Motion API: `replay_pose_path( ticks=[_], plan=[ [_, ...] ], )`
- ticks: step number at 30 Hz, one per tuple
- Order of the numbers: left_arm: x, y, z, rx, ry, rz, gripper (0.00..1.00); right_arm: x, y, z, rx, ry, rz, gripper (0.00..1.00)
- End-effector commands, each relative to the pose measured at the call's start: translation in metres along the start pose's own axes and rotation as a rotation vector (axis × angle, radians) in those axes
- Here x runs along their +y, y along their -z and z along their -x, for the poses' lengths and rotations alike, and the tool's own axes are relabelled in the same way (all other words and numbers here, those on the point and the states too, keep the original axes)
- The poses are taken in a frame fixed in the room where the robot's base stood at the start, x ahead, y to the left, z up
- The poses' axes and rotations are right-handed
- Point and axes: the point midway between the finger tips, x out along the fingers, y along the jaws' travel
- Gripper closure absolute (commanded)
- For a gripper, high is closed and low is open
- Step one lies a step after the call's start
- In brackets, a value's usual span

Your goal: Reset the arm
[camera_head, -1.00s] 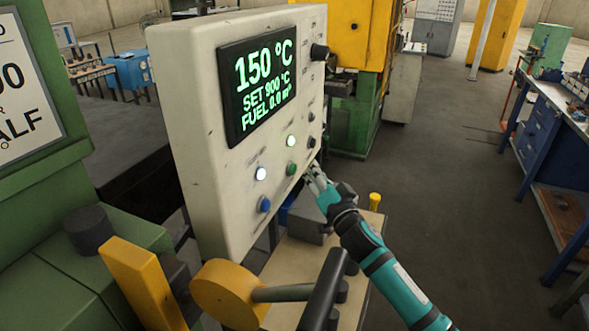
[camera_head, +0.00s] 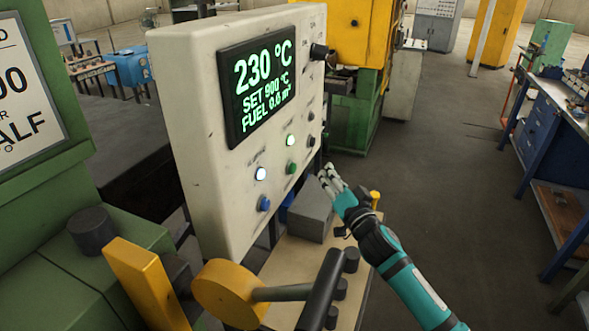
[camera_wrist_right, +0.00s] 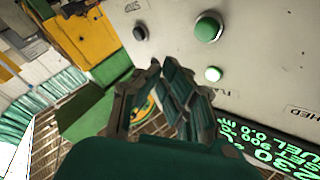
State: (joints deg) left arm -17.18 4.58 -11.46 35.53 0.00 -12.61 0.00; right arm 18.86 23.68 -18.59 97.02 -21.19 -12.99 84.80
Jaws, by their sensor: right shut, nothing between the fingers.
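My right gripper (camera_head: 330,177) is shut and empty, just right of the control panel (camera_head: 185,130) and apart from it. In the right wrist view its fingers (camera_wrist_right: 165,85) are together, with the panel face behind them at the upper right. The panel's screen (camera_head: 257,85) reads 230 °C, SET 900 °C, with a fuel line below. A lit white lamp (camera_head: 261,173), a blue button (camera_head: 264,204), a lit pale green lamp (camera_head: 290,140) and a green button (camera_head: 292,167) sit on the panel; the green button also shows in the wrist view (camera_wrist_right: 208,28). My left gripper is not in view.
Below the panel are a grey box (camera_head: 311,214) and a yellow lever hub (camera_head: 228,294) with a dark handle (camera_head: 322,290). A blue workbench (camera_head: 540,135) stands at the right. The floor (camera_head: 450,190) between the panel and the workbench is clear.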

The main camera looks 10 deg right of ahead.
Motion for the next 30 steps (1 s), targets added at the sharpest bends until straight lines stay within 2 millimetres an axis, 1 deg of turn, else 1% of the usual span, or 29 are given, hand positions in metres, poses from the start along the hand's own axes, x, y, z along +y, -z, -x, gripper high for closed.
replay_pose_path(
  ticks=[2,4,5,7,8,9,11,12,14,15,18,21,24,30],
  plan=[
    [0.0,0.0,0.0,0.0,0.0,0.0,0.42,0.001,-0.002,0.002,-0.003,-0.007,0.002,1.0],
    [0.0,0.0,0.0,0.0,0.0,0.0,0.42,0.006,-0.011,0.01,-0.017,-0.041,0.015,1.0],
    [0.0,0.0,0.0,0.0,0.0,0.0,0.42,0.009,-0.018,0.016,-0.028,-0.067,0.026,1.0],
    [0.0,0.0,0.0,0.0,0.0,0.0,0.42,0.021,-0.039,0.039,-0.075,-0.152,0.067,1.0],
    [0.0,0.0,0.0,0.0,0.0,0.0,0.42,0.028,-0.05,0.052,-0.104,-0.199,0.091,1.0],
    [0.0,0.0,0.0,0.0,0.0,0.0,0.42,0.036,-0.066,0.073,-0.155,-0.263,0.126,1.0],
    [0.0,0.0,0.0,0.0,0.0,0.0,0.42,0.048,-0.089,0.109,-0.253,-0.357,0.184,1.0],
    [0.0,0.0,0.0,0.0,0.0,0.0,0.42,0.054,-0.104,0.135,-0.329,-0.413,0.224,1.0],
    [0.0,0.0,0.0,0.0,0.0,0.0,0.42,0.062,-0.125,0.175,-0.453,-0.482,0.283,1.0],
    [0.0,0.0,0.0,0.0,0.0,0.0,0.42,0.064,-0.136,0.2,-0.536,-0.516,0.318,1.0],
    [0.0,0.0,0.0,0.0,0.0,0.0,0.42,0.066,-0.156,0.254,-0.717,-0.561,0.388,1.0],
    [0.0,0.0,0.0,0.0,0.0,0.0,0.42,0.063,-0.168,0.296,-0.862,-0.574,0.435,1.0],
    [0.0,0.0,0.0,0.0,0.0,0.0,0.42,0.059,-0.176,0.33,-0.982,-0.571,0.47,1.0],
    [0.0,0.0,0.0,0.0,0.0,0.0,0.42,0.046,-0.184,0.388,-1.185,-0.539,0.519,1.0]
  ],
)
